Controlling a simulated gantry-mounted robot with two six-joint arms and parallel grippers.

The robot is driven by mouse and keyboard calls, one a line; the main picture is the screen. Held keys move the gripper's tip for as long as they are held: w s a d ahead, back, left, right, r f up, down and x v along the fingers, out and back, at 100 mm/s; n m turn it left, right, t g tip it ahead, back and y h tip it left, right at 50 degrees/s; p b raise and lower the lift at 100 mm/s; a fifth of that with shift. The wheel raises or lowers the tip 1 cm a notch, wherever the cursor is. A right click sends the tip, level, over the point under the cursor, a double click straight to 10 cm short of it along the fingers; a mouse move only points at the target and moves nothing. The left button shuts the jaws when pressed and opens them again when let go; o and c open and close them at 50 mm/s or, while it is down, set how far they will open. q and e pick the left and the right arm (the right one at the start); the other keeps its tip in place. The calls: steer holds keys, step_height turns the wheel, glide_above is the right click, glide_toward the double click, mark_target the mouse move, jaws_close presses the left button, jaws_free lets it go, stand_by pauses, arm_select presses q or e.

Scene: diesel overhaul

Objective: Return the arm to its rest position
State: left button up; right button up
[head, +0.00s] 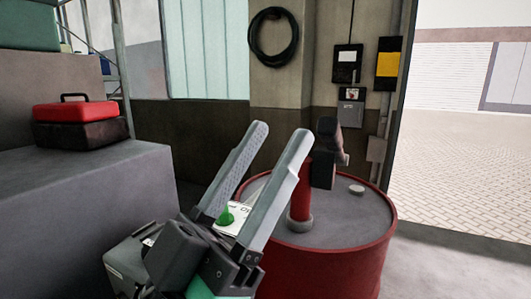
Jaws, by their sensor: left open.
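My left gripper (284,138) rises from the bottom of the head view, with its two long grey fingers apart and nothing between them. The fingers stand in front of the left part of a red drum (330,268) with a grey top. I cannot tell from this view how far they are from the drum. My right gripper is not in view.
On the drum stand a red upright piece (301,196) with a dark part (325,160) beside it, and a small pale cap (357,190). A green knob (225,217) shows between the fingers. A red-and-black toolbox (82,122) rests on a grey block at left.

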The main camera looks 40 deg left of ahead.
arm_select(q)
steer(key=shift+a, duration=0.1)
step_height(320, 180, up, 46)
steer(key=p, duration=4.6)
steer(key=shift+r, duration=0.15)
